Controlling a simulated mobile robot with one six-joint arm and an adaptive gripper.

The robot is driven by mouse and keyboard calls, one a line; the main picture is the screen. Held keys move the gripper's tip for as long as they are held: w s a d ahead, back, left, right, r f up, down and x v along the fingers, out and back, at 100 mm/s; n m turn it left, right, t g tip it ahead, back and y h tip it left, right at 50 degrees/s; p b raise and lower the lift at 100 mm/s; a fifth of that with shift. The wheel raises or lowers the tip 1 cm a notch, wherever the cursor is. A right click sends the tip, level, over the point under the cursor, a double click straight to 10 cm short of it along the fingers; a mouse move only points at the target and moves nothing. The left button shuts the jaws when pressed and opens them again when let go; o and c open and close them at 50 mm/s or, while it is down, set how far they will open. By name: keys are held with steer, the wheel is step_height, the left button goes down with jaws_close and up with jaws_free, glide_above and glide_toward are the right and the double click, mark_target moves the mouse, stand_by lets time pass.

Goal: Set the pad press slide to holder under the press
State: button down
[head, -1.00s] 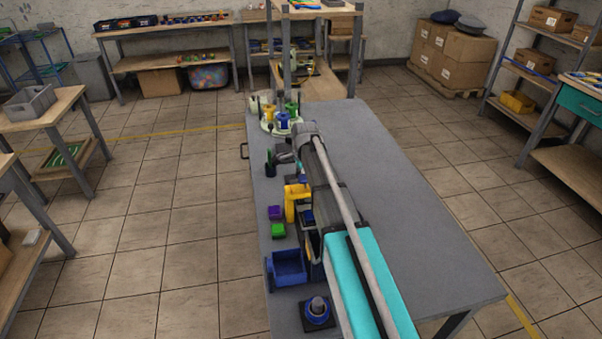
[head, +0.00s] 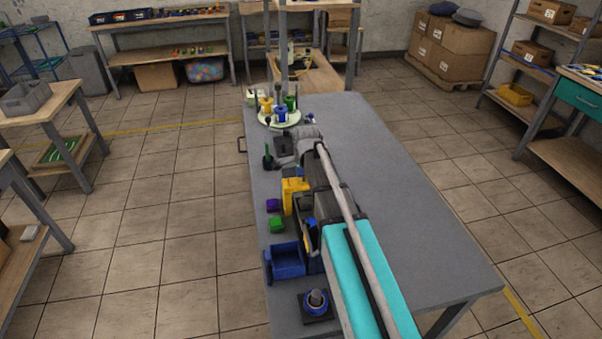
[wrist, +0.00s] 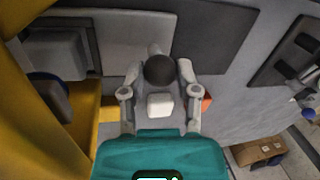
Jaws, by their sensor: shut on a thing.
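In the wrist view my gripper (wrist: 160,75) is shut on a dark round knob (wrist: 160,71), one finger on each side. The knob sits at the edge of a light grey plate, the pad press slide (wrist: 118,47). The yellow pad press (wrist: 40,115) stands close on the left of the wrist view, with grey and dark parts beside the slide. In the head view the yellow press (head: 293,191) stands left of my arm. My arm's end reaches past it toward a dark plate (head: 287,147), and the fingers are too small to make out. The holder under the press is not clear.
A round carousel with coloured cups (head: 280,118) stands beyond my gripper. Purple (head: 273,205) and green (head: 277,224) blocks, a blue bin (head: 286,262) and a dark base with a blue ring (head: 316,303) line the left table edge. The table's right side is clear.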

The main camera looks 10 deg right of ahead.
steer(key=shift+s, duration=0.25)
steer(key=shift+c, duration=1.7)
jaws_free()
steer(key=shift+w, duration=0.2)
